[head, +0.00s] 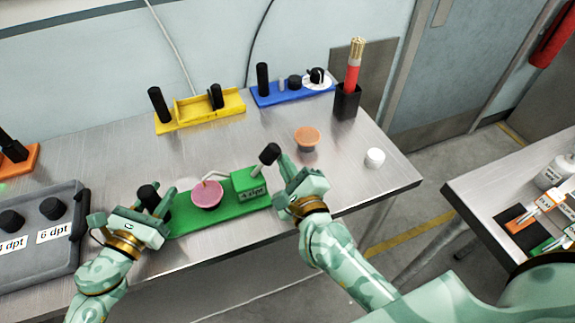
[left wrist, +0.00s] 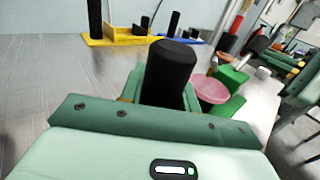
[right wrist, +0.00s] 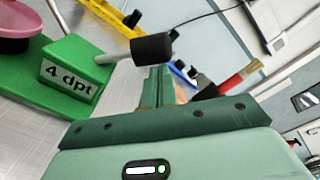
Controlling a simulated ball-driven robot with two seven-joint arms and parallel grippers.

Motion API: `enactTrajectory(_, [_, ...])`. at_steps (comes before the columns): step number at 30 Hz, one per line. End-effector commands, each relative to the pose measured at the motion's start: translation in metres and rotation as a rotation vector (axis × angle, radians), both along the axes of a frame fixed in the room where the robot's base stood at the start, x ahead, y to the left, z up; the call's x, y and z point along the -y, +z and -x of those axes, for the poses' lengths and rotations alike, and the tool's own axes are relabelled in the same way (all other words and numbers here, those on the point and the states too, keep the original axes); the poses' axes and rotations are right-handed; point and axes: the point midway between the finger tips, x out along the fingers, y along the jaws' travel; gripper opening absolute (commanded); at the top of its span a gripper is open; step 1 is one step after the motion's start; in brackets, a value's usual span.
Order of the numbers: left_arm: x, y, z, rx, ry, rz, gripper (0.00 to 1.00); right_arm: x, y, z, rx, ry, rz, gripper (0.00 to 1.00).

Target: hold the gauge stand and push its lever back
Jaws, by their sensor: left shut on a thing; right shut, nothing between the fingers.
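The green gauge stand (head: 185,222) lies near the table's front edge, with a pink cup (head: 207,194) and a block labelled "4 dpt" (head: 250,188). Its lever, a light rod with a black knob (head: 270,153), tilts up to the right from the block. My left gripper (head: 158,205) is shut on the stand's black post (left wrist: 168,72) at its left end. My right gripper (head: 287,170) is shut and empty, just right of the lever knob. In the right wrist view the knob (right wrist: 153,48) shows beside the fingertips; I cannot tell whether they touch.
An orange-topped cup (head: 307,138) and a white cylinder (head: 375,157) are to the right. A grey tray (head: 45,255) lies left.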

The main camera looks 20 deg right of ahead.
Motion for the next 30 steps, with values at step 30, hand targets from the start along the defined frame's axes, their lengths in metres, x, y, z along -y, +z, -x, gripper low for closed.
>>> enactTrajectory(30, [0.0,0.0,0.0,0.0,-0.001,0.0,0.0,-0.028,0.028,0.0,0.002,0.001,0.488,0.0])
